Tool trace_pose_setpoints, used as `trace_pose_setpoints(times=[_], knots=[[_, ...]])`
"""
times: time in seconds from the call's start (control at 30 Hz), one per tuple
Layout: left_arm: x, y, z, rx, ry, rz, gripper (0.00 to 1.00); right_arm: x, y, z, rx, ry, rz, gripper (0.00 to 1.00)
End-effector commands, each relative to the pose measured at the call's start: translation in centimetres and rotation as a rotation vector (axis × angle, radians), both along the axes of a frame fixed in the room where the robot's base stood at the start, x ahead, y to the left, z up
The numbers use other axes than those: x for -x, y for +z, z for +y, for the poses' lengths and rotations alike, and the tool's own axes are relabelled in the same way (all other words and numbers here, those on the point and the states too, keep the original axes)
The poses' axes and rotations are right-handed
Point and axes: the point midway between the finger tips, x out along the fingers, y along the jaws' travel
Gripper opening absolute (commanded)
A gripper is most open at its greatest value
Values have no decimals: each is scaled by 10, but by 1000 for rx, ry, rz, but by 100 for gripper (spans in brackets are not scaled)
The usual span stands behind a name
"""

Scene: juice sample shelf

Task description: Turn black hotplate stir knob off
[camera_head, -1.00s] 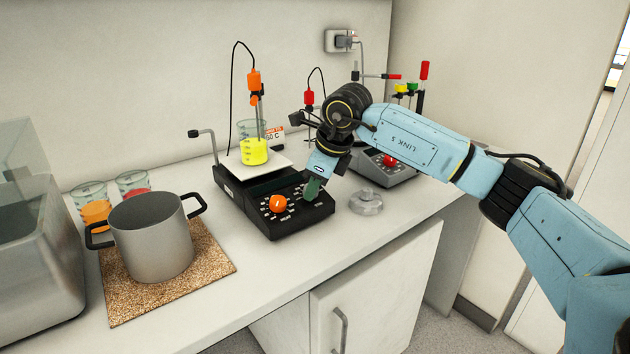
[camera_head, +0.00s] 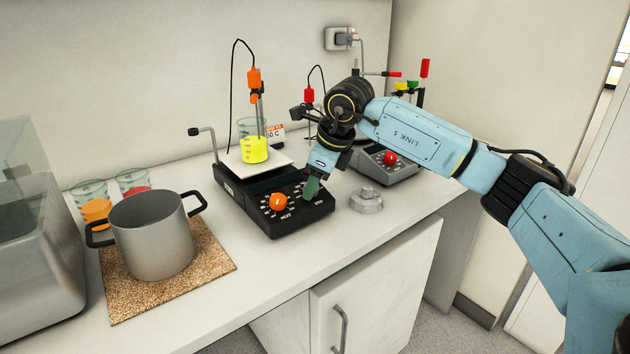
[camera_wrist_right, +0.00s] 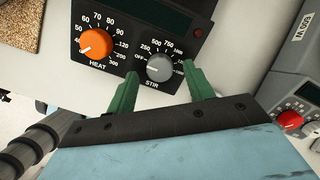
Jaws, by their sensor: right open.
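The black hotplate (camera_head: 262,217) stands on the counter with a white top plate. Its grey stir knob (camera_wrist_right: 159,68) shows in the right wrist view, beside the orange heat knob (camera_wrist_right: 96,44). The knob's pointer seems to be near the OFF mark, but it is too small to be sure. My right gripper (camera_wrist_right: 160,80) is open, with one green finger on each side of the stir knob. I cannot tell whether the fingers touch it. In the head view, my right gripper (camera_head: 312,188) reaches down to the panel's right part and hides the stir knob. My left gripper is not in view.
A beaker of yellow liquid (camera_head: 254,150) with a probe sits on the hotplate. A grey hotplate (camera_head: 400,171) stands behind my arm. A round grey metal piece (camera_head: 366,200) lies right of the black hotplate. A pot (camera_head: 151,238) on a cork mat (camera_head: 213,262) stands at left.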

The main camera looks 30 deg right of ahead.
Motion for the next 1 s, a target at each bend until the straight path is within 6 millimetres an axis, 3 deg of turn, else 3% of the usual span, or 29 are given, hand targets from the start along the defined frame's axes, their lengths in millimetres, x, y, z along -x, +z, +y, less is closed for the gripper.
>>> trace_pose_setpoints(times=[0.5,0.7,1.0], knots=[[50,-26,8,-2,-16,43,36,40,99,-10,0,-2,-3,52],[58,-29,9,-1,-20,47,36,47,114,-12,-1,0,-2,52],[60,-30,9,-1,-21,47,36,48,115,-12,0,0,-1,52]])
